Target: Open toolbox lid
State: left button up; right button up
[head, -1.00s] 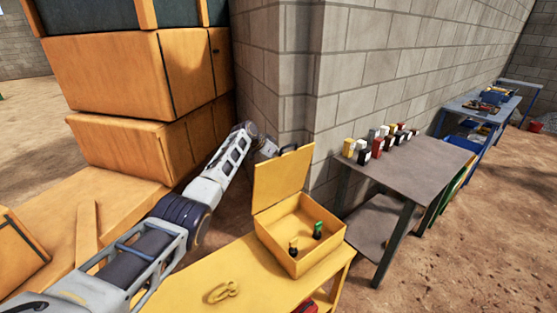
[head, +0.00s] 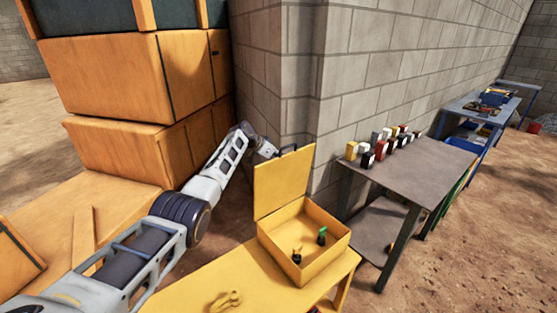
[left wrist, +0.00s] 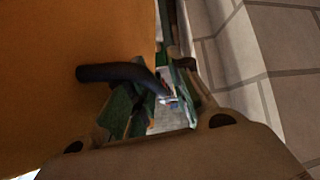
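The yellow toolbox (head: 330,258) sits on a yellow bench with its lid (head: 283,185) raised and standing up at the back. A dark handle (head: 296,149) is on the lid's top edge. My left gripper (head: 273,151) is behind that edge, by the handle, and partly hidden by the lid. In the left wrist view, the dark handle (left wrist: 115,73) curves in from the lid's orange face to my left gripper (left wrist: 166,103). Its fingers look apart, with a bright gap between them. Whether they touch the handle is unclear. My right gripper is out of view.
Small green and yellow-black items (head: 321,236) stand in the toolbox. A yellow ring-like object (head: 226,300) lies on the bench (head: 190,290). A block wall (head: 300,90) rises behind, with stacked orange cases (head: 135,75) at left. A grey table (head: 410,170) with several small containers stands at right.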

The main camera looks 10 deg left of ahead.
pick_arm(q)
jog(key=shift+o, duration=0.5)
jog(key=shift+r, duration=0.1)
jog(key=shift+s+a+r, duration=0.1)
jog(key=shift+a+r, duration=0.05)
jog(key=v, duration=1.1)
jog(key=shift+s+r, duration=0.15)
jog(key=shift+r, duration=0.05)
dwell(0.4)
jog(key=shift+a, duration=0.1)
